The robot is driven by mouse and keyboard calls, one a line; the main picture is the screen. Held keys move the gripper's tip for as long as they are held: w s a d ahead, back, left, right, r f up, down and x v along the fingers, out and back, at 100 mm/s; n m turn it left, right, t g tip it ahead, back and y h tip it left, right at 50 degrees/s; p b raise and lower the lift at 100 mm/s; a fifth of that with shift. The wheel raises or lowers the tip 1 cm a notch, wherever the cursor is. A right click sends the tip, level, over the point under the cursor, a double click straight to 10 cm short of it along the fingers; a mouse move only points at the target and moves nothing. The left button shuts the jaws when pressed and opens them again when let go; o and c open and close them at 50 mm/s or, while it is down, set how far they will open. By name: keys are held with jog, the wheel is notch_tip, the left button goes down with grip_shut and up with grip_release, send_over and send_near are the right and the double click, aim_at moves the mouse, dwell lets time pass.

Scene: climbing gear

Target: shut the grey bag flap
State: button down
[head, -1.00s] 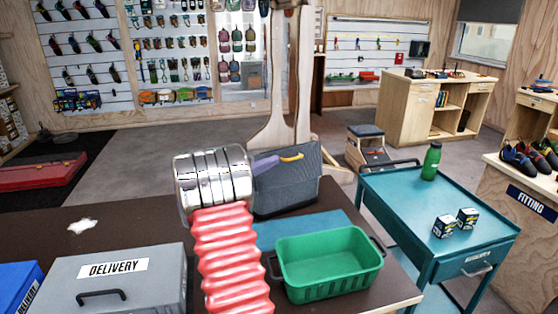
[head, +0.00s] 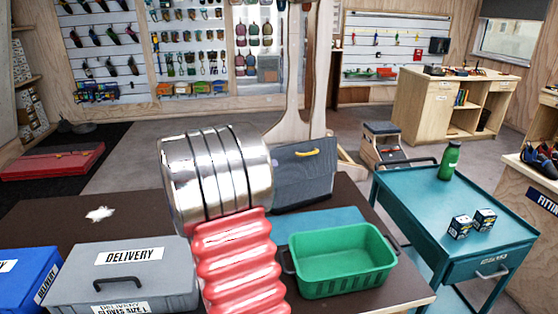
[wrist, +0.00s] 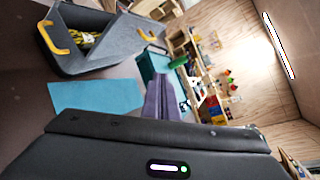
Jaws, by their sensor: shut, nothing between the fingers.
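The grey bag (head: 303,188) stands on the dark table behind the green bin; a yellow piece (head: 307,153) shows on its dark upper part. In the wrist view, the bag (wrist: 100,60) is at upper left. It is open, with yellow rope (wrist: 85,40) inside. One yellow loop (wrist: 53,38) is on its left side, and another yellow piece (wrist: 150,40) is at the far right. I cannot tell clearly which panel is the flap. My gripper (wrist: 161,85) has purple fingers, shut and empty, apart from the bag. In the head view my arm hides it.
A green bin (head: 340,280) stands in front of the bag, near a teal mat (wrist: 95,96). A grey delivery box (head: 120,270) and a blue box (head: 25,275) are at left. A teal cart (head: 440,215) with a green bottle (head: 449,160) stands at right. The table's left part is mostly clear.

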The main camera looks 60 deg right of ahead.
jog(key=s+a+f+m+t+y, duration=0.1)
jog(key=a+m, duration=0.7)
jog(key=a, duration=0.9)
jog(key=s+a+f+m+t+y, duration=0.1)
jog(key=s+a+m+t+y, duration=0.3)
jog(key=a, duration=1.4)
jog(key=s+a+f+m+t+y, duration=0.1)
jog(key=s+a+m+t+y, duration=0.2)
jog(key=a, duration=1.4)
jog(key=m+t+y, duration=0.3)
jog(key=m+y, duration=0.3)
jog(key=m, duration=0.2)
jog(key=shift+a+f+m, duration=0.25)
jog(key=shift+f+m, duration=0.05)
jog(key=shift+m, duration=0.1)
jog(key=shift+a, duration=0.1)
